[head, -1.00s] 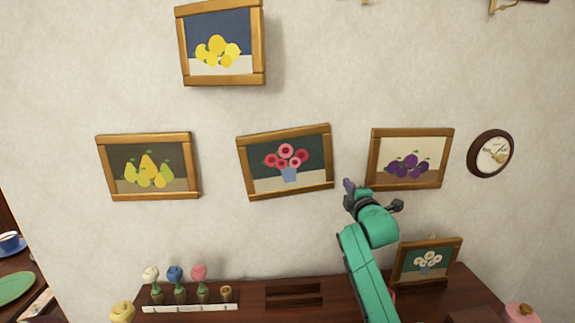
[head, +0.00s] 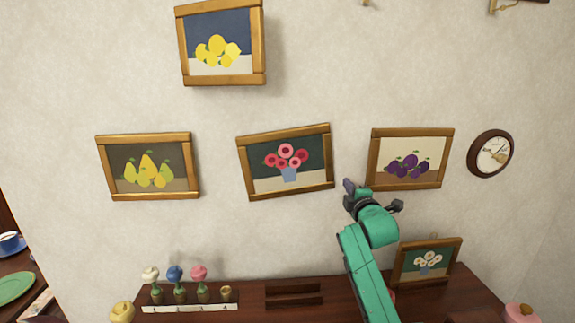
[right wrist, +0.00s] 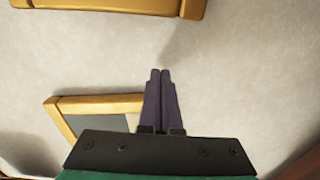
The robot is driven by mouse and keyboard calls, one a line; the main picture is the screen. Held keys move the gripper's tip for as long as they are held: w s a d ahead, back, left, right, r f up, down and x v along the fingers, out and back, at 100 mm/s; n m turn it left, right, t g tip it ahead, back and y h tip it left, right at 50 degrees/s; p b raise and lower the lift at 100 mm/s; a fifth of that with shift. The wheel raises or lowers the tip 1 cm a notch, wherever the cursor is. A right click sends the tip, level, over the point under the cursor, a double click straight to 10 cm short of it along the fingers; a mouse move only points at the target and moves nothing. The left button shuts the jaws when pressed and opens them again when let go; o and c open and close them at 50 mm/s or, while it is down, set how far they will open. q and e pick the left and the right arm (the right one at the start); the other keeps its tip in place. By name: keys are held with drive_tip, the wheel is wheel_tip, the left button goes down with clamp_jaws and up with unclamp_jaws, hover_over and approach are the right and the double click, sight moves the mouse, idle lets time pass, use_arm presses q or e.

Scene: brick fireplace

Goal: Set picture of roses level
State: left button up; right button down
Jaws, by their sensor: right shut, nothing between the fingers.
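The picture of roses (head: 287,160) hangs in the middle of the wall in the head view. It shows red and pink flowers in a blue vase inside a wooden frame. It is tilted, with its right side higher than its left. My right gripper (head: 349,185) is just right of its lower right corner, apart from the frame in the picture. Its dark fingers (right wrist: 160,75) are together and empty in the right wrist view. My left gripper is not in view.
Nearby hang pictures of pears (head: 148,167), lemons (head: 218,46) and plums (head: 408,160), and a round clock (head: 491,153). A daisy picture (head: 427,261) leans on the dark wooden top (head: 250,296). Small flower vases (head: 175,285) stand there.

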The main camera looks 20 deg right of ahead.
drive_tip(key=shift+w+a, duration=0.25)
drive_tip(key=shift+a, duration=0.45)
drive_tip(key=shift+w+a, duration=0.25)
drive_tip(key=shift+a, duration=0.45)
drive_tip(key=shift+w+a, duration=0.25)
drive_tip(key=shift+a, duration=0.45)
idle(2.1)
drive_tip(key=shift+s+d+p, duration=0.2)
drive_tip(key=shift+d, duration=0.25)
drive_tip(key=shift+s+d+p, duration=0.2)
drive_tip(key=shift+d, duration=0.25)
drive_tip(key=p, duration=0.2)
approach(332, 183)
drive_tip(key=shift+s+d+f, duration=0.15)
drive_tip(key=shift+s+d, duration=0.05)
drive_tip(key=shift+d, duration=0.7)
